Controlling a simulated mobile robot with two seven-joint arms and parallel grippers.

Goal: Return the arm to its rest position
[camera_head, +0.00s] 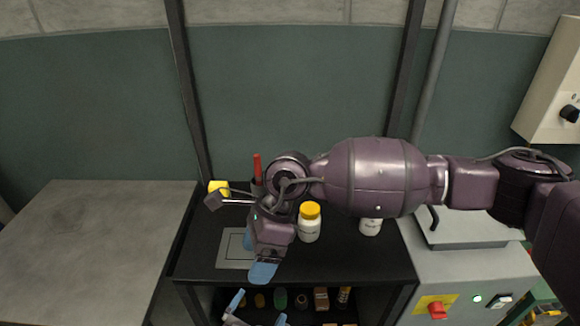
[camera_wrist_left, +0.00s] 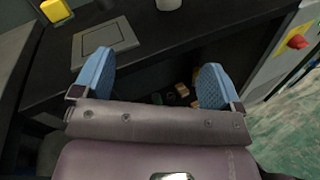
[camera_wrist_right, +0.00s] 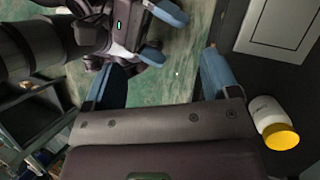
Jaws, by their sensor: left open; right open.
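My right arm comes in from the right across the black bench in the head view. My right gripper (camera_head: 256,256) points down over the bench's front part, beside a square grey plate (camera_head: 225,262). In the right wrist view my right gripper (camera_wrist_right: 160,80) is open with nothing between its blue fingers. My left gripper (camera_head: 258,309) is at the bottom edge, below the right one and in front of the lower shelf. In the left wrist view my left gripper (camera_wrist_left: 155,80) is open and empty, facing the bench front.
A white bottle with a yellow cap (camera_head: 309,223) and another white bottle (camera_head: 370,227) stand near the right forearm. A yellow object (camera_head: 218,187) and a red item (camera_head: 257,166) are behind. Small items (camera_head: 321,299) fill the shelf. A grey machine (camera_head: 460,265) stands right; the left table (camera_head: 80,250) is clear.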

